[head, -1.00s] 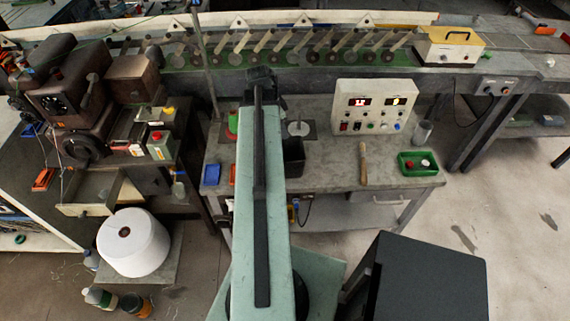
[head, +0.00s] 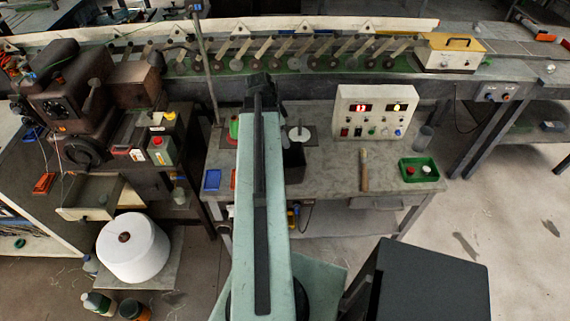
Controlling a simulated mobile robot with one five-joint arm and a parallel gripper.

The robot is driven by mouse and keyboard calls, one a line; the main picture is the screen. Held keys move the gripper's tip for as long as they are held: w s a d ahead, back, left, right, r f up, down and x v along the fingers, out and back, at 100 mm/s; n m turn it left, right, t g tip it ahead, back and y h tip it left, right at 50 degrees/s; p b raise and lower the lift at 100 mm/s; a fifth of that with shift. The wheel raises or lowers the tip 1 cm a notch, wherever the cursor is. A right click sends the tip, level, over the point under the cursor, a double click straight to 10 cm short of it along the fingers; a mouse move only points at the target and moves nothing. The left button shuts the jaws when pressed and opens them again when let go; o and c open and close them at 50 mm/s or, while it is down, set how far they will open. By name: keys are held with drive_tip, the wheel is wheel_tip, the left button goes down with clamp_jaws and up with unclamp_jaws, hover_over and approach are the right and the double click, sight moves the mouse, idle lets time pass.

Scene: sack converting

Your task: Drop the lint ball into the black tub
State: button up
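A black tub (head: 294,160) stands on the grey workbench, just right of my arm, which hides its left part. My gripper (head: 261,84) is at the far end of my pale green arm, above the back of the bench. It is small and dark, and I cannot make out its fingers or whether it holds anything. I cannot pick out the lint ball for sure. A small pale round thing (head: 427,169) sits in the green tray, and another (head: 549,69) lies on the far right counter.
The workbench (head: 330,182) also bears a control box (head: 376,113), a wooden-handled tool (head: 364,170), a green tray (head: 407,178) and a blue tray (head: 212,180). A machine (head: 70,95) and a white roll (head: 134,249) stand at left. Floor is open at right.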

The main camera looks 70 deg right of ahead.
drive_tip(key=p+v, duration=0.5)
drive_tip(key=v, duration=0.1)
drive_tip(key=shift+r, duration=0.3)
drive_tip(key=w+a+f+n+t+b, duration=0.1)
drive_tip(key=w+a+f+n+b, duration=0.2)
drive_tip(key=w+a, duration=0.95)
drive_tip(key=w+a+f+n+t+b, duration=0.15)
drive_tip(key=w+a+n, duration=0.25)
drive_tip(key=w+a, duration=0.8)
drive_tip(key=w+a+f+n+b, duration=0.1)
drive_tip(key=w+a+n, duration=0.2)
drive_tip(key=a+n, duration=0.3)
drive_tip(key=w+a+f+n+y+b, duration=0.1)
drive_tip(key=a+n, duration=0.6)
drive_tip(key=a, duration=0.7)
drive_tip(key=w+a+f+n+y+b, duration=0.1)
drive_tip(key=w+a+f+n, duration=0.2)
drive_tip(key=a, duration=0.7)
drive_tip(key=w+n, duration=0.2)
drive_tip(key=n, duration=0.2)
drive_tip(key=shift+b, duration=0.4)
